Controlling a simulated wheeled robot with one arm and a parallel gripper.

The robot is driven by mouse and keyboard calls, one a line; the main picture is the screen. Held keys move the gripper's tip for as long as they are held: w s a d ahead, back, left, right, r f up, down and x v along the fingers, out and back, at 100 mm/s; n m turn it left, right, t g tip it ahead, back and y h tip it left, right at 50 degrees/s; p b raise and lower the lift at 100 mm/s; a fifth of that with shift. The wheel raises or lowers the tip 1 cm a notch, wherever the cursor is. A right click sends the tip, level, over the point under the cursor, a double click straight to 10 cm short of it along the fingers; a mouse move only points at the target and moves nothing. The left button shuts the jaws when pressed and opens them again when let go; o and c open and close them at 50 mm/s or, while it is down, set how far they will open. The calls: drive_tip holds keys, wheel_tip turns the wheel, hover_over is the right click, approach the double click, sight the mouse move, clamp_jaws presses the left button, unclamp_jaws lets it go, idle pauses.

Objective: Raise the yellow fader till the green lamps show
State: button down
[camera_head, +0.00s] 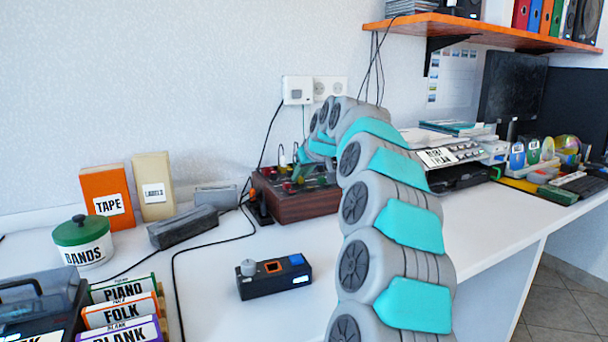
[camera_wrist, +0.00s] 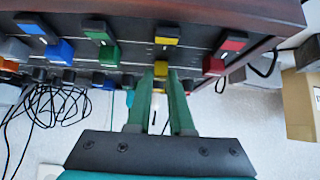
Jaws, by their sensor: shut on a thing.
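The mixing console (camera_head: 311,205) with wooden sides stands at the back of the desk in the head view, partly hidden by my arm. In the wrist view its dark panel (camera_wrist: 135,55) carries blue, green, yellow and red parts in a row. My gripper (camera_wrist: 161,78) is shut on the small yellow fader (camera_wrist: 161,70), with its two green fingers at the cap's sides. A yellow-topped dark block (camera_wrist: 168,36) sits in line with the fader. The green block (camera_wrist: 109,54) and red block (camera_wrist: 214,66) stand on either side. I cannot make out any lit lamps.
A black box with a grey knob (camera_head: 273,276) lies on the desk in front of the console. Cables (camera_wrist: 60,105) hang near the console in the wrist view. An orange box (camera_head: 107,193) and a green-lidded pot (camera_head: 83,243) stand at left.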

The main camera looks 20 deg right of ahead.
drive_tip(key=c, duration=0.8)
unclamp_jaws()
drive_tip(key=shift+s+r, duration=0.1)
drive_tip(key=v, duration=0.7)
drive_tip(key=shift+s+r+b, duration=0.2)
drive_tip(key=shift+b, duration=0.1)
